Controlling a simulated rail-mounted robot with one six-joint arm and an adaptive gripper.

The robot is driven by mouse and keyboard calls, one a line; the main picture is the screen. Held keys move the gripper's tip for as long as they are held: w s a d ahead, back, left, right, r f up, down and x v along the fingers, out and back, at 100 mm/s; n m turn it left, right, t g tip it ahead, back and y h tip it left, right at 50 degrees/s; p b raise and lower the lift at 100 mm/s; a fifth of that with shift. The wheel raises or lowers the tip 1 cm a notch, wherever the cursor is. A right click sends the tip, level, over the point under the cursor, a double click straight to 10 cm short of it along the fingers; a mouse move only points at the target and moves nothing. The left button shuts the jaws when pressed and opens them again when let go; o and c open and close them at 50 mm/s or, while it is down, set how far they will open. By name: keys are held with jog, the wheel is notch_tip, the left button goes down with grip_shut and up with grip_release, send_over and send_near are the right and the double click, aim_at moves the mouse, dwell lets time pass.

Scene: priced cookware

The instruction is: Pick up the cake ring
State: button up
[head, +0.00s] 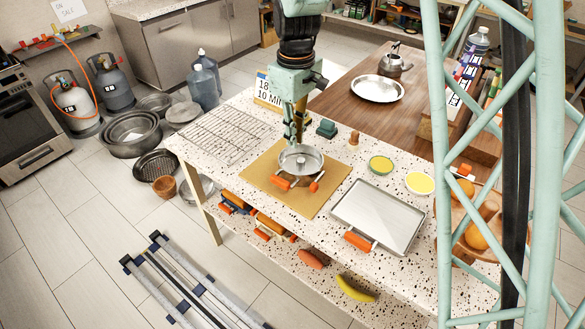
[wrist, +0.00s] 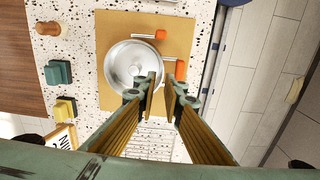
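The cake ring (head: 300,160) is a round silver pan with a raised centre tube. It lies on the mustard mat (head: 262,185) on the speckled table, and it also shows in the wrist view (wrist: 116,68). My gripper (head: 297,142) points down at the pan's far side. In the wrist view my gripper (wrist: 159,80) has its two fingers apart with a narrow gap. One fingertip overlaps the inside of the pan and the other lies by its rim; I cannot tell whether they touch it.
Orange-ended tools (head: 281,183) lie on the mat beside the pan. A wire rack (head: 222,132) is to the left, a grey tray (head: 378,215) to the right. A green block (head: 326,128), a wooden peg (head: 353,138) and a price sign (head: 267,92) stand behind.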

aim_at(288, 172)
jog(key=a+f, duration=0.1)
jog(key=w+a+f, duration=0.1)
jog(key=shift+w+a+f+n, duration=0.15)
jog(key=shift+f+n, duration=0.15)
jog(key=shift+f, duration=0.1)
jog(key=shift+f, duration=0.15)
notch_tip(288, 172, down, 8)
jog(key=shift+f, duration=0.15)
dwell(0.6)
jog(key=shift+f, duration=2.6)
grip_shut()
